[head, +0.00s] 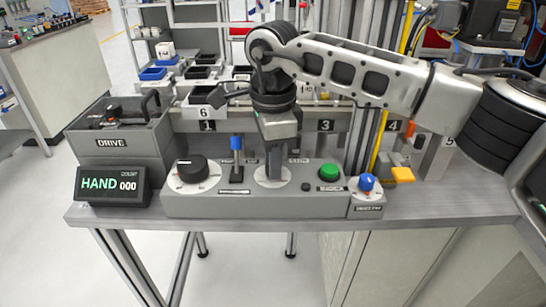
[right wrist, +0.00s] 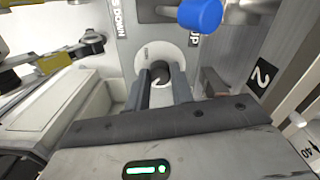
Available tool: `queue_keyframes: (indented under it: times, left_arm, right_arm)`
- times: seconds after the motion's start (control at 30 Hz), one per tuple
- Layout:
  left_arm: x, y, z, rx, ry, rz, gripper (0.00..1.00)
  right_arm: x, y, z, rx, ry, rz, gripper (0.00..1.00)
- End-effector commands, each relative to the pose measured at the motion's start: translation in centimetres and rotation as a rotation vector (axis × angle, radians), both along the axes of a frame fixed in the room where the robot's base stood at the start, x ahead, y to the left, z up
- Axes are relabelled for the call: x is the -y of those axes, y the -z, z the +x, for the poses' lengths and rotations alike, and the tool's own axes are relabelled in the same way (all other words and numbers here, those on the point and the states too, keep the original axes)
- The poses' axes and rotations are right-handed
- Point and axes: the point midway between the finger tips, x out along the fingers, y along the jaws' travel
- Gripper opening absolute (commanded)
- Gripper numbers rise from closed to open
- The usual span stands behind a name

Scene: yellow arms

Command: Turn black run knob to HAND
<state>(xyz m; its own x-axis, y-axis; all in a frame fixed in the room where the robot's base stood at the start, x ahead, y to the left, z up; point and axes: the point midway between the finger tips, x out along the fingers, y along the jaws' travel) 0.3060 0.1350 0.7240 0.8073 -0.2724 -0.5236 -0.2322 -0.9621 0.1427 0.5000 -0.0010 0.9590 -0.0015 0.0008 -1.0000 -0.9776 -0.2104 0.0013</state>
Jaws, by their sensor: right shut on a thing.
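My right gripper (head: 273,160) reaches down to the middle of the grey control panel (head: 235,204). Its fingers are shut on a dark knob (right wrist: 161,72) at the centre of a round pale dial plate (head: 272,177). In the head view the gripper hides this knob; in the right wrist view it shows between the two fingers (right wrist: 163,88). Its pointer direction and dial words cannot be read. A larger black knob (head: 191,168) on a white dial sits at the panel's left end. The display (head: 112,186) reads HAND 000. My left gripper is not in view.
A blue-topped lever (head: 237,143) stands just left of my right gripper. Right of it are a green button (head: 329,173) and a blue knob (head: 366,182). A grey DRIVE bin (head: 122,143) stands behind the display. Numbered bays line the back.

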Motion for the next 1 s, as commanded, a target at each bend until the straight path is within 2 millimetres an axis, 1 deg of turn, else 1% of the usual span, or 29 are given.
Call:
queue_keyframes:
  times: [0.03, 0.07, 0.1, 0.37, 0.47, 0.57, 0.67, 0.9, 1.0]
  left_arm:
    - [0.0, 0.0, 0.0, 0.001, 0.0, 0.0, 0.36]
    - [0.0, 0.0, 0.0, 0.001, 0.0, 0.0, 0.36]
    - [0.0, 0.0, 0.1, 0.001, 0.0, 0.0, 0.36]
    - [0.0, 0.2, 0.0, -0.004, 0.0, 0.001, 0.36]
    - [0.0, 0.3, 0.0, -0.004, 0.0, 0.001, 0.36]
    - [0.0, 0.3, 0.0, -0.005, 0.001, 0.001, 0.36]
    - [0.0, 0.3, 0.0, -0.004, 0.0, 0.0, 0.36]
    - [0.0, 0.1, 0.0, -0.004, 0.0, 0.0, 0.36]
    - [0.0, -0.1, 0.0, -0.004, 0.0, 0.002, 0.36]
  right_arm:
    - [-0.1, -0.3, 0.1, 0.006, -0.001, 0.004, 0.31]
    - [-0.1, -0.3, 0.1, 0.006, -0.001, 0.004, 0.4]
    - [-0.1, -0.3, 0.1, 0.005, -0.001, 0.003, 0.45]
    - [0.0, -0.2, 0.0, 0.003, 0.0, 0.001, 0.45]
    - [-0.1, -0.7, 0.1, 0.004, 0.0, 0.001, 0.45]
    - [0.0, -1.9, 0.1, 0.006, 0.001, 0.0, 0.45]
    - [0.0, -4.0, 0.1, 0.007, 0.002, 0.001, 0.45]
    - [-0.1, -10.0, 0.1, 0.007, 0.001, 0.001, 0.45]
    - [-0.1, -12.3, 0.1, 0.007, 0.001, 0.001, 0.45]
